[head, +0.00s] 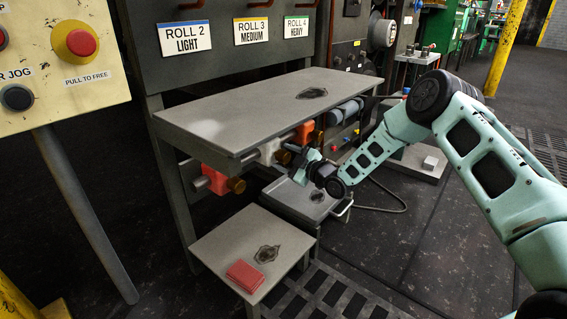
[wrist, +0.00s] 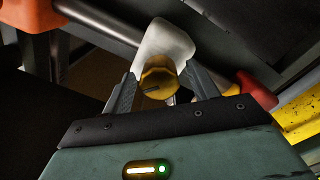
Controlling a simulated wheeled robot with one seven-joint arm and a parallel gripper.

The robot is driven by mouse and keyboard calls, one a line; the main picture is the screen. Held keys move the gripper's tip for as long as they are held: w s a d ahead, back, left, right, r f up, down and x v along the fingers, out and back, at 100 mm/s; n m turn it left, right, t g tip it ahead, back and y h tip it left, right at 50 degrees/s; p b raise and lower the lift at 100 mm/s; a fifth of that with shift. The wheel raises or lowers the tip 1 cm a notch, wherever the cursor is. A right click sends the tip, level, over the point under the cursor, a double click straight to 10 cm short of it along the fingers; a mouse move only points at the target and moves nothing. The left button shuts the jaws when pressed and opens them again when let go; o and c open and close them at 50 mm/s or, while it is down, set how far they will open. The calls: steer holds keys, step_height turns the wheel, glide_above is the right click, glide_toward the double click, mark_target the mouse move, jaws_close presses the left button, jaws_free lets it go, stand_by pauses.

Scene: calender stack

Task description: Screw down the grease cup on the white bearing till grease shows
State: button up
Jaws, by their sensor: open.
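The white bearing (wrist: 166,38) is at the top middle of the wrist view, with its brass grease cup (wrist: 159,76) facing me. My gripper (wrist: 160,72) is open, with one finger on each side of the cup. I cannot tell whether the fingers touch it. In the head view the white bearing (head: 269,150) sits under the grey shelf edge, and its brass cup (head: 284,157) is just beyond my gripper (head: 300,160). I see no grease; the joint around the cup is partly hidden.
A red bearing (head: 214,180) with a brass cup is to the left, and an orange one (head: 304,132) to the right. The grey shelf (head: 240,110) overhangs them. A red part (wrist: 256,90) is close right of my fingers.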

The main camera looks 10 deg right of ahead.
steer(key=shift+w+a, duration=0.3)
steer(key=shift+w, duration=0.1)
steer(key=c, duration=1)
steer(key=m+p, duration=0.2)
steer(key=m, duration=0.1)
steer(key=shift+r, duration=0.1)
steer(key=shift+d+m+p, duration=0.1)
steer(key=shift+m+p, duration=0.9)
steer(key=shift+m, duration=1.3)
